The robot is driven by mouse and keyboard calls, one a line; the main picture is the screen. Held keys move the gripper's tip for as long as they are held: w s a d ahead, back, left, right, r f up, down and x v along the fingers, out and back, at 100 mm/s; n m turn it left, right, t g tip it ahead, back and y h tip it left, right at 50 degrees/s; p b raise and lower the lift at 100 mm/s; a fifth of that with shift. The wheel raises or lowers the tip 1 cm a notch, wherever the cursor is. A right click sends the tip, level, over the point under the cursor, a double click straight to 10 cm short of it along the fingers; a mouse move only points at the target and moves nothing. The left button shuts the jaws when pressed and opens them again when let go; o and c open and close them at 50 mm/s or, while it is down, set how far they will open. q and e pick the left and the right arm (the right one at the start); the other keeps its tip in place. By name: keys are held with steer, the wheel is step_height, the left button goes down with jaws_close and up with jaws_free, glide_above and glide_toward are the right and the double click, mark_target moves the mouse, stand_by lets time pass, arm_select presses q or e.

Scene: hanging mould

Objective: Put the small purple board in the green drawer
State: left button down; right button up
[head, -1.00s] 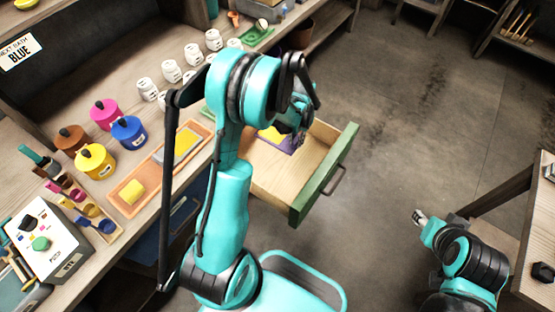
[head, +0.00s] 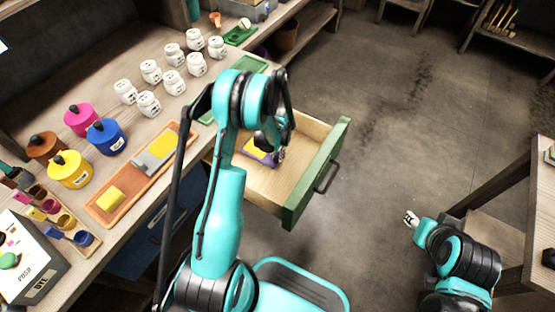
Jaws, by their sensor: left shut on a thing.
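The small purple board (head: 258,157), with a yellow patch on top, is at the inner left part of the open green drawer (head: 317,176). My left gripper (head: 277,154) is shut on the board at its right side. The arm's wrist hides part of the board and the fingers. I cannot tell whether the board touches the drawer bottom. The drawer has a pale wood inside, a green front and a dark handle. My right gripper (head: 411,219) is far to the right, away from the drawer. Its fingers are too small to tell open from shut.
The workbench at left carries an orange tray (head: 106,213) with yellow and grey blocks, coloured pots (head: 106,138), several white jars (head: 150,71) and a control box (head: 28,262). A wooden table (head: 540,200) stands at the right. The floor beyond the drawer is clear.

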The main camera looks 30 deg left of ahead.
arm_select(q)
step_height(320, 180, down, 2)
steer(key=shift+f+b, duration=0.25)
steer(key=shift+b, duration=0.15)
steer(key=shift+r, duration=0.15)
steer(key=c, duration=1.5)
jaws_free()
steer(key=shift+c, duration=0.2)
